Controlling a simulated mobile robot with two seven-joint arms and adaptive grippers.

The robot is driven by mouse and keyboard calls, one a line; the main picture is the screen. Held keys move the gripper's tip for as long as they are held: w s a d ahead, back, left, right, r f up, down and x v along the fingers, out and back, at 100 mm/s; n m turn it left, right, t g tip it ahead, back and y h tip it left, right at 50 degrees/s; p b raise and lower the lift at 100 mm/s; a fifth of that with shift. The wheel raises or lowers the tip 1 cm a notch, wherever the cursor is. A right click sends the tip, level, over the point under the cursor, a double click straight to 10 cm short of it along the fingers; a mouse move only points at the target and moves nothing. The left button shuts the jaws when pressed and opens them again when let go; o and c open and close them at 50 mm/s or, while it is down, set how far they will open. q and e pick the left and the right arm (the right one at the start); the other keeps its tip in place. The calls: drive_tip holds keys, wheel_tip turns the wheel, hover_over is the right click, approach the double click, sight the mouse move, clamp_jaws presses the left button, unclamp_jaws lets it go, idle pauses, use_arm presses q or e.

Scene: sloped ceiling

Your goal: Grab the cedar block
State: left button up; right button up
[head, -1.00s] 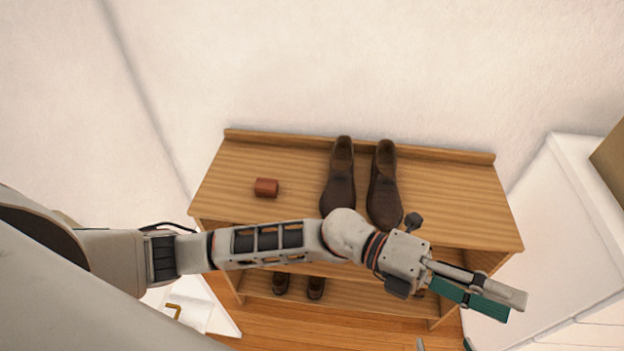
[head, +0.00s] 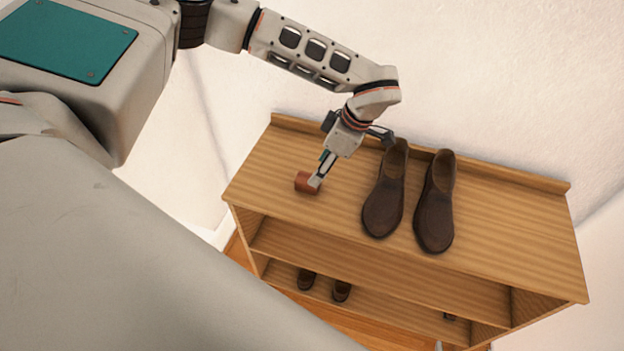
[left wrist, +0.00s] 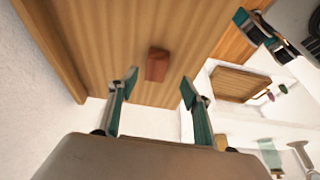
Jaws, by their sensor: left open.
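The cedar block (head: 304,183), small and reddish-brown, lies on the left part of the wooden shoe rack's top (head: 262,176). My left gripper (head: 317,179) reaches down from the back and overlaps the block's right side in the head view. In the left wrist view the block (left wrist: 157,64) lies just ahead of the fingertips, in the gap between the open left fingers (left wrist: 159,77). Nothing is held in them. Whether a finger touches the block is unclear. Teal-and-grey parts at the upper right of the left wrist view look like my right gripper (left wrist: 266,36); its opening is unclear.
Two dark brown shoes, one (head: 386,200) nearer the arm and one (head: 435,208) farther right, stand on the rack top. Smaller shoes (head: 323,286) sit on the lower shelf. A raised lip and the wall run behind the rack. The top's right end is clear.

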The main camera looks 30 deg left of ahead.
sight(301, 185)
use_arm(q)
drive_tip(key=shift+a+f, duration=0.85)
drive_tip(key=shift+x, duration=2.7)
drive_tip(key=shift+w+d+f, duration=0.1)
drive_tip(key=shift+w+d, duration=0.1)
drive_tip(key=c, duration=1.1)
